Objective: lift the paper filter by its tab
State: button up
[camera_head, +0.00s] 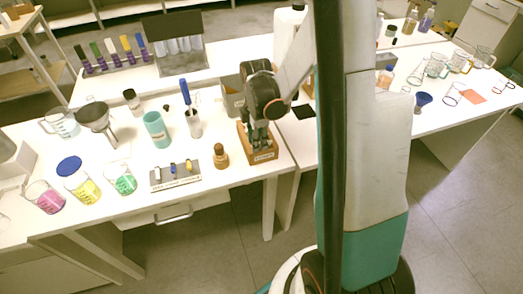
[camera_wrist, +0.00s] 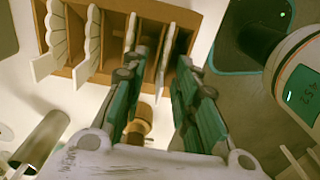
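A wooden rack (camera_wrist: 150,15) holds several upright white paper filters in slots, with tabs sticking out of its near side. It stands near the right end of the left table in the head view (camera_head: 263,157). My gripper (camera_wrist: 164,62) is over the rack, its two teal fingers apart. One pale filter with its tab (camera_wrist: 161,78) lies between the fingers, with gaps showing. A scalloped filter (camera_wrist: 58,38) and another filter (camera_wrist: 91,42) stand to the left of my fingers. In the head view my gripper (camera_head: 259,138) points down at the rack, and the fingers partly hide the filters.
A small wooden-topped bottle (camera_head: 221,156) stands just left of the rack, and a tray of small pieces (camera_head: 176,175) lies further left. A grey box (camera_head: 232,97) is behind. A round device with a display (camera_wrist: 300,90) is at right in the wrist view.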

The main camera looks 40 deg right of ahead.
jog(key=shift+r, duration=0.1)
jog(key=shift+c, duration=0.4)
grip_shut()
jog(key=shift+r, duration=0.1)
notch_tip(320, 180, up, 30)
jog(key=p, duration=1.4)
jog(key=s+a+p, duration=0.4)
jog(key=s, duration=1)
jog(key=shift+s, duration=0.35)
